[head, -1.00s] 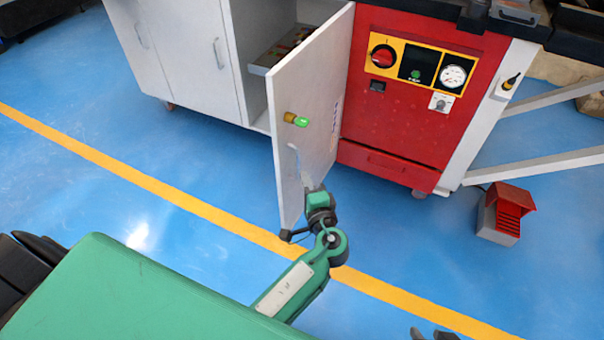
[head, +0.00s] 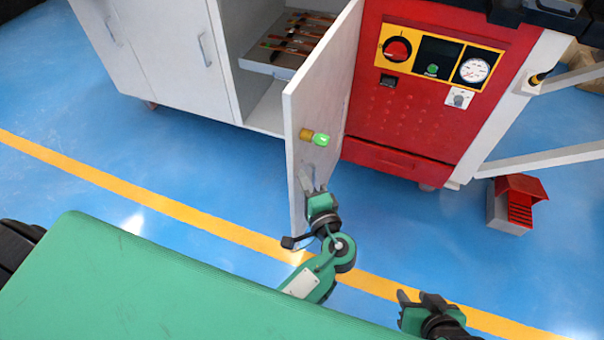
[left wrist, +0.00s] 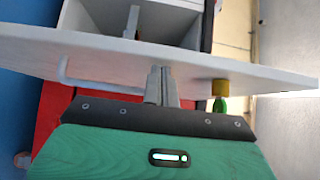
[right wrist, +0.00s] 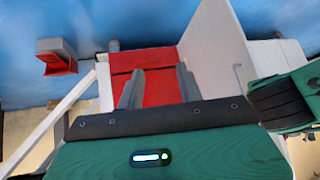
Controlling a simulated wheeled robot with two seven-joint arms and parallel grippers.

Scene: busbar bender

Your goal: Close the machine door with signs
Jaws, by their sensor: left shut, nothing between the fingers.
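The white machine door (head: 325,120) stands open, swung out toward me between the grey-white cabinet and the red panel. A brass-and-green knob (head: 315,138) sits near its free edge. Any signs on the door are too small to read. My left gripper (head: 306,182) is shut and empty at the lower part of the door, close to the free edge. In the left wrist view the door (left wrist: 110,50) crosses just ahead of its fingertips (left wrist: 160,72); contact cannot be told. My right gripper (head: 418,297) is open and empty, low and right of the door, apart from it.
Behind the door the cabinet (head: 170,60) shows a tray (head: 265,62) with several items. The red control panel (head: 410,110) is right of the door. A red pedal box (head: 513,203) stands on the blue floor at right. Floor before the door is clear.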

